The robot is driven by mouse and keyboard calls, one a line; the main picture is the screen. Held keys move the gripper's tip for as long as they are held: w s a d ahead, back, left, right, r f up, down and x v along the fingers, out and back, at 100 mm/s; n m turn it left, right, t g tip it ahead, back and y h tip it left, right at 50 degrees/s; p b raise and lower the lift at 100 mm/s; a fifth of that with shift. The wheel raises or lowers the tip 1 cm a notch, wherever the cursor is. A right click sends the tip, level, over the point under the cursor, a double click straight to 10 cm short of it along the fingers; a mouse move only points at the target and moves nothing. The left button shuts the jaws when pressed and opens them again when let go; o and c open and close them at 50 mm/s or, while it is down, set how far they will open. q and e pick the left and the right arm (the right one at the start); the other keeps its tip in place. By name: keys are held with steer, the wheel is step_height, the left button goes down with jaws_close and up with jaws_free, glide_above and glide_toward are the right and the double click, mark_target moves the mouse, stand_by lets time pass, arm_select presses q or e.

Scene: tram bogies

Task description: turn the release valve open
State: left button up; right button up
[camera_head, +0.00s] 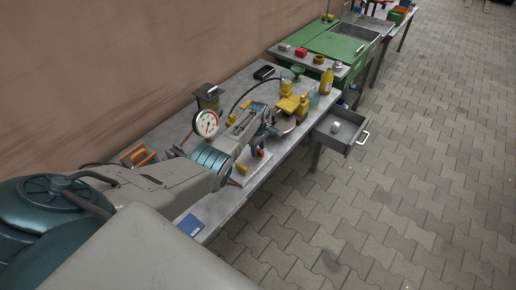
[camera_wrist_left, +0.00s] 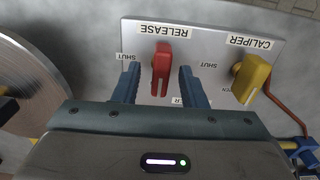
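In the left wrist view the red release valve handle (camera_wrist_left: 161,68) sits on a pale panel (camera_wrist_left: 200,42) under an upside-down RELEASE label. Its white-marked end points down in the picture; a SHUT label lies to its left. My left gripper (camera_wrist_left: 159,85) is open, one finger on each side of the handle, with visible gaps to it. A yellow CALIPER valve handle (camera_wrist_left: 252,80) stands to the right on the same panel. In the head view my left gripper (camera_head: 271,130) is over the bench by the panel, partly hidden by its own arm. My right gripper is not in view.
A metal disc (camera_wrist_left: 25,85) is close on the left in the wrist view. A dial gauge (camera_head: 206,122), yellow fixture (camera_head: 290,103) and yellow bottle (camera_head: 327,82) stand on the workbench (camera_head: 212,215). An open drawer (camera_head: 352,146) juts over the paved floor.

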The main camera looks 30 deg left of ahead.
mark_target(258, 149)
arm_select(q)
steer(key=shift+r, duration=0.1)
steer(key=shift+r, duration=0.3)
step_height(258, 149, up, 10)
steer(key=b, duration=0.1)
stand_by(0.5)
